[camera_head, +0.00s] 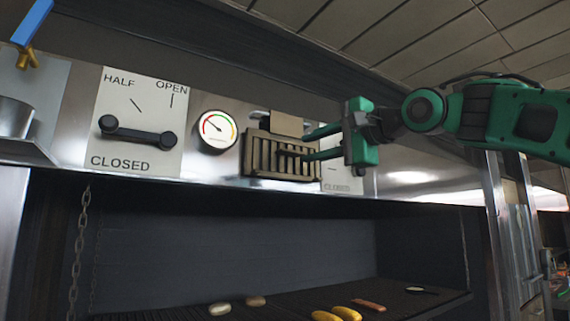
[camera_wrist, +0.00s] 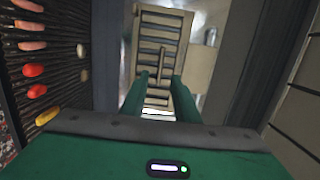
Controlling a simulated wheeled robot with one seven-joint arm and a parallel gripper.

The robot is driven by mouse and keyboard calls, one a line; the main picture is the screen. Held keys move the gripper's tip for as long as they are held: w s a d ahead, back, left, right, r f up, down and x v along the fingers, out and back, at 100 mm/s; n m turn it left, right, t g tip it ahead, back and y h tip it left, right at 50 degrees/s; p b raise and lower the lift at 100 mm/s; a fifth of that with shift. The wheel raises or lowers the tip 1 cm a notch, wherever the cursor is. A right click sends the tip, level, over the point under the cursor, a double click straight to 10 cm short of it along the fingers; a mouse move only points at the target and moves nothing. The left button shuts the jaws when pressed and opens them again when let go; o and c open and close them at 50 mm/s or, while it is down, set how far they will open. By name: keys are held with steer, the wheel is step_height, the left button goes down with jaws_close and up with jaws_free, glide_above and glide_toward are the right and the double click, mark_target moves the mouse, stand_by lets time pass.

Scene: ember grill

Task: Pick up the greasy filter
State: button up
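The greasy filter (camera_head: 259,157) is a brownish slatted panel against the steel front above the grill, right of the round gauge. A bar-like handle stands out from its slats. In the wrist view the filter (camera_wrist: 160,18) lies straight ahead, with the handle bar running along its middle. My gripper (camera_head: 306,146) comes from the right in the head view, its two green fingers apart and their tips close to the filter. In the wrist view my gripper (camera_wrist: 161,76) has the handle's near end between the fingers, with a gap showing. Whether the fingers touch the filter is unclear.
A lever panel (camera_head: 137,160) marked half, open and closed and a gauge (camera_head: 217,131) are left of the filter. A partly hidden panel (camera_head: 343,187) is behind my gripper. Below, the grill (camera_head: 285,299) holds several food pieces. A chain (camera_head: 78,245) hangs at left.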

mark_target(299, 152)
steer(key=x, duration=0.5)
steer(key=shift+f, duration=0.1)
jaws_close()
